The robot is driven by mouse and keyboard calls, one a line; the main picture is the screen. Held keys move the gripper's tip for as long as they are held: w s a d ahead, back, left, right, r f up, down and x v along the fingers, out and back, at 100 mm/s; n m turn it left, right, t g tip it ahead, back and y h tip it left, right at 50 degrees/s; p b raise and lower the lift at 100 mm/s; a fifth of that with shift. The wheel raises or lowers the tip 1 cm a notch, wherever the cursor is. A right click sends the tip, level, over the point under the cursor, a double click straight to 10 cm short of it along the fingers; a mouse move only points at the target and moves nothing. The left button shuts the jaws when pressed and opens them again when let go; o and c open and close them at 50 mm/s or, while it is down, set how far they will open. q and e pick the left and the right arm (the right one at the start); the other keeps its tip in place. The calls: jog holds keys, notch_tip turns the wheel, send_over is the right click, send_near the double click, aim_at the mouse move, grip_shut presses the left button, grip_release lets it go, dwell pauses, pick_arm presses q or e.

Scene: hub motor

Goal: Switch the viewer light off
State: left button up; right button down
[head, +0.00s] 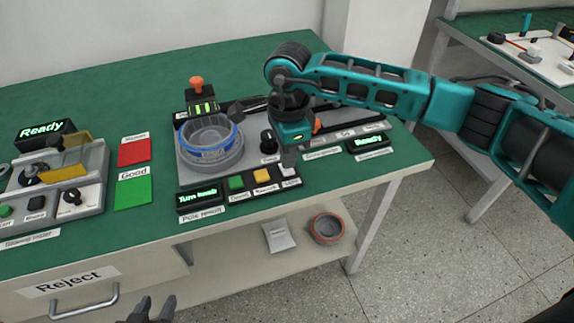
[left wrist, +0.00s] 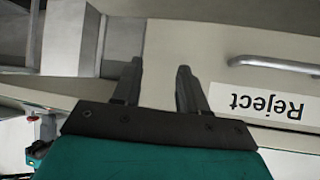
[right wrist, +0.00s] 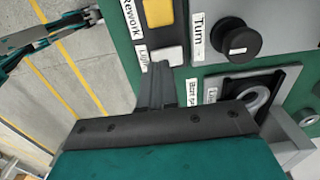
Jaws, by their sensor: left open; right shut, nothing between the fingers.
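The pole viewer panel on the green table has a row of buttons: green (head: 236,183), yellow (head: 262,176) and a white one (head: 290,183) whose label seems to read "Light". The white button (right wrist: 172,57) also shows in the right wrist view, partly behind my fingertips. My right gripper (head: 288,165) is shut and empty, its tips over or at the white button; contact cannot be told. Its closed fingers (right wrist: 160,70) point at it in the right wrist view. My left gripper (head: 150,305) is open and empty in front of the table, also in the left wrist view (left wrist: 160,68).
A black knob (head: 268,141) labelled "Turn" and a blue-rimmed round holder (head: 212,145) stand close behind the buttons. A display (head: 198,197) reads "Turn knob"; another (head: 370,143) reads "Ready". The "Reject" drawer (head: 75,283) is at the front left.

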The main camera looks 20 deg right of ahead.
aim_at(288, 171)
jog(key=shift+f+b, duration=0.95)
jog(key=shift+f, duration=0.2)
dwell(0.4)
jog(key=shift+r+p, duration=2.05)
jog(key=shift+r, duration=1.5)
